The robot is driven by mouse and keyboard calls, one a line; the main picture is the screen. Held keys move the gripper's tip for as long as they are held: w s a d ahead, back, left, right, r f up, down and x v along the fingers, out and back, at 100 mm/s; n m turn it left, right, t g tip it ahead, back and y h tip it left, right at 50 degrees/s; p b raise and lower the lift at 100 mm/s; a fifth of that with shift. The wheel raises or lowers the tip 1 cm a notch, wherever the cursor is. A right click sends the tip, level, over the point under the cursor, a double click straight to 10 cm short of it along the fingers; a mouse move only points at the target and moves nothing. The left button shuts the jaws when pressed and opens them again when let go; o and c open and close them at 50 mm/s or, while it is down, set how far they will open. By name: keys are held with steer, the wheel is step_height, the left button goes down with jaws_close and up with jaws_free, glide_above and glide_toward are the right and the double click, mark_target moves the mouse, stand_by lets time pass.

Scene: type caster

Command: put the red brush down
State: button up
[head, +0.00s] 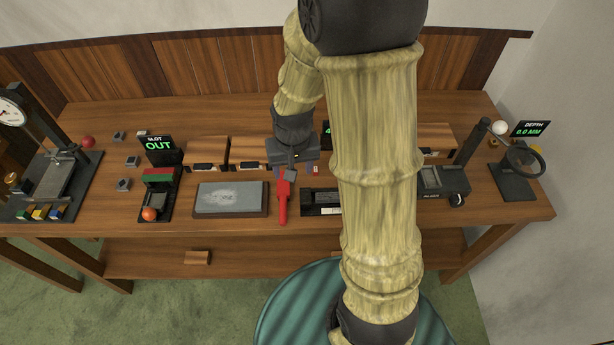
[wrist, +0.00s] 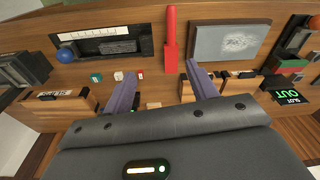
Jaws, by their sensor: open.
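The red brush (head: 282,204) lies on the wooden bench between a grey slab and a black tray, with its handle pointing to the bench's front edge. In the wrist view, the brush (wrist: 171,48) stands out past the fingertips, its wider end nearest the jaws. My gripper (head: 287,174) is over the bench at the back end of the brush. In the wrist view, my gripper (wrist: 163,70) has its two purple fingers spread wide with nothing held between them. The brush appears clear of both fingers.
The grey slab (head: 231,199) lies left of the brush. The black tray (head: 320,209) is close on the right, partly hidden by my arm. Several small blocks (wrist: 118,76) lie near the fingers. A slot stand (head: 159,177) is farther left. The bench's front edge is close.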

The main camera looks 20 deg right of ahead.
steer(key=s+d+r+n+t, duration=0.1)
steer(key=s+r, duration=0.4)
steer(key=s, duration=0.3)
steer(key=shift+r+n, duration=0.25)
steer(key=shift+n, duration=0.05)
stand_by(0.7)
